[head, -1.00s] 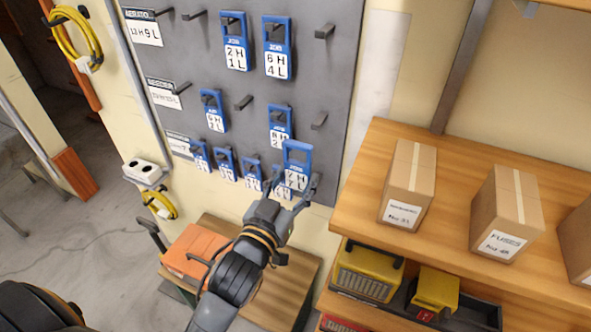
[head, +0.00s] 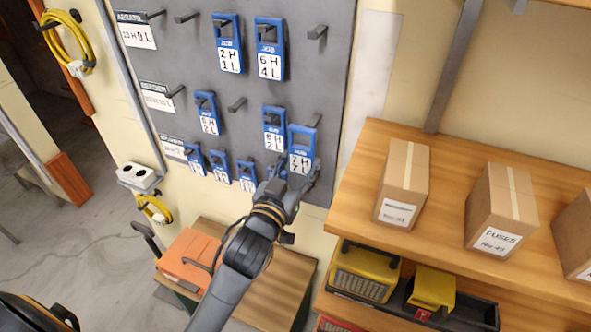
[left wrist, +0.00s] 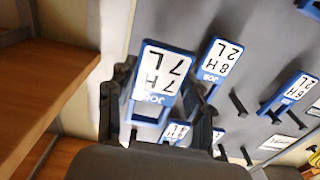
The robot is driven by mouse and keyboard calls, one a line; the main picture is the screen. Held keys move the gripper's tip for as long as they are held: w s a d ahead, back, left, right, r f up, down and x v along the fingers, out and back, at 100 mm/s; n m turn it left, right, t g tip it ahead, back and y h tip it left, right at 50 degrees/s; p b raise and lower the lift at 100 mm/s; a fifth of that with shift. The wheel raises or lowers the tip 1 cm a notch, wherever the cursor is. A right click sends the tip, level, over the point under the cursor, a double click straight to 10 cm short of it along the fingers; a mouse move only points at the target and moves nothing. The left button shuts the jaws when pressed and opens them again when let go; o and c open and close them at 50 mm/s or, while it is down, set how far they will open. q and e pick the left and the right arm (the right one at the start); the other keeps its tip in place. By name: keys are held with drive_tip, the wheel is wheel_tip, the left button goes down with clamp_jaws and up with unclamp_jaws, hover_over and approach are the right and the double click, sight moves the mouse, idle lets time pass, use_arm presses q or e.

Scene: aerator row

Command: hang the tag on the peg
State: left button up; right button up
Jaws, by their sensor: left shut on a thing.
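A blue-framed tag (head: 301,158) with a white face reading 7 H is held by my left gripper (head: 294,180) in front of the lower right of the grey pegboard (head: 268,95). In the left wrist view the tag (left wrist: 160,82) appears upside down between the two dark fingers of the gripper (left wrist: 165,105). A bare peg (head: 315,120) is at the top right edge of the held tag; I cannot tell whether the tag touches it. Other bare pegs show at the upper right (head: 317,32) and middle (head: 237,103). My right gripper is not in view.
Several blue tags hang nearby, one (head: 274,128) just left of the held tag. A wooden shelf (head: 355,190) with cardboard boxes (head: 403,185) juts out at the right. An orange case (head: 188,258) sits on a low wooden bench (head: 270,275) below.

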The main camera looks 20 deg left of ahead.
use_arm(q)
drive_tip(key=shift+w+d, duration=0.1)
drive_tip(key=shift+w, duration=0.9)
drive_tip(key=w, duration=0.2)
drive_tip(key=w+f+b, duration=0.1)
drive_tip(key=w, duration=0.1)
drive_tip(key=shift+w+f, duration=0.15)
drive_tip(key=shift+f, duration=0.05)
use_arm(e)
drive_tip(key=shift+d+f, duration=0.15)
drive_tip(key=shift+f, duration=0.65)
use_arm(q)
drive_tip(key=o, duration=1.1)
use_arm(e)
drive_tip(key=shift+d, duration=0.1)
use_arm(q)
drive_tip(key=shift+c, duration=0.3)
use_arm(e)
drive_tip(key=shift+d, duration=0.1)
